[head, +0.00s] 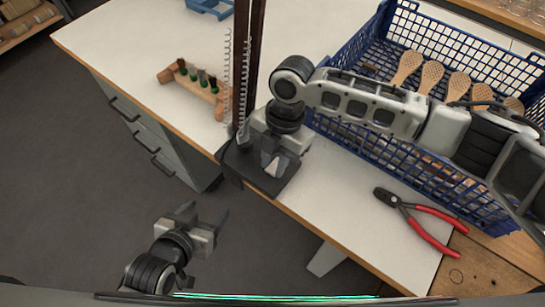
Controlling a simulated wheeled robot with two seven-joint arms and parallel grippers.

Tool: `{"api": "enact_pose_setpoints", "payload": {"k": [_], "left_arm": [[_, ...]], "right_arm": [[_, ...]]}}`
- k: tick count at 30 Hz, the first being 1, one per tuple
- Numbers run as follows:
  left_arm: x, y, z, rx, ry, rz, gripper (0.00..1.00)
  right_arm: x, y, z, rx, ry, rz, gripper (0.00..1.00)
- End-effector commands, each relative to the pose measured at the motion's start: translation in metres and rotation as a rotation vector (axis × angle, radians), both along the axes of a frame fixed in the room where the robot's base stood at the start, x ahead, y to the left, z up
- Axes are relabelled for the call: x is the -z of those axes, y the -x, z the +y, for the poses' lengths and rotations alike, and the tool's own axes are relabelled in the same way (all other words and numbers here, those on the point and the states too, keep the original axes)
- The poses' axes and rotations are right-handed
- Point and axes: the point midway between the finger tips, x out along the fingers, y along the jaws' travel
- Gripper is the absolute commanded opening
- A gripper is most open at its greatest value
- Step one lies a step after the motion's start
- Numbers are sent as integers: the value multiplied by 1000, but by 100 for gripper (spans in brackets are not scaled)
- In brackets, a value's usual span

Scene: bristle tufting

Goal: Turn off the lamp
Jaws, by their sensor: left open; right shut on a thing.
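A lamp (251,60) with a dark upright arm and thin springs beside it stands at the front edge of the white table. Its black base (240,165) sits on that edge. The lamp's head is out of view, so I cannot tell whether it is lit. My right gripper (272,166) reaches down from the right onto the base. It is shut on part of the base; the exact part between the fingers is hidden. My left gripper (206,223) is open and empty, over the floor in front of the table, apart from the lamp.
A blue crate (350,148) with several wooden brush backs (432,75) stands right, under my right arm. Red-handled pliers (428,222) lie near the front edge. A wooden rack (190,86) with green-banded tools is left of the lamp. Bare table (130,40) lies farther left.

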Motion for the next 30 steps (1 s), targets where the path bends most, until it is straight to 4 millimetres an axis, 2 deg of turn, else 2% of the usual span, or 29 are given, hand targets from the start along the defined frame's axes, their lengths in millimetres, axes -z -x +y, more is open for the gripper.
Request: {"api": "enact_pose_setpoints", "payload": {"k": [8,9,10,11,22,26,30], "left_arm": [[5,3,1,-3,-1,10,64],[5,3,1,-3,-1,10,64],[5,3,1,-4,0,9,64],[5,2,0,-4,0,10,64],[1,0,0,-5,4,-1,64],[1,-1,0,-6,5,-4,64],[3,-1,0,-5,6,-3,64]], "right_arm": [[-1,-1,0,1,-7,6,1],[-1,-1,0,1,-7,6,35],[-1,-1,0,1,-6,5,43],[-1,-1,0,1,-6,5,45],[-6,-2,-1,1,-6,5,45],[-25,-7,-4,0,-6,0,45],[-56,-14,-9,-1,-6,-1,45]]}}
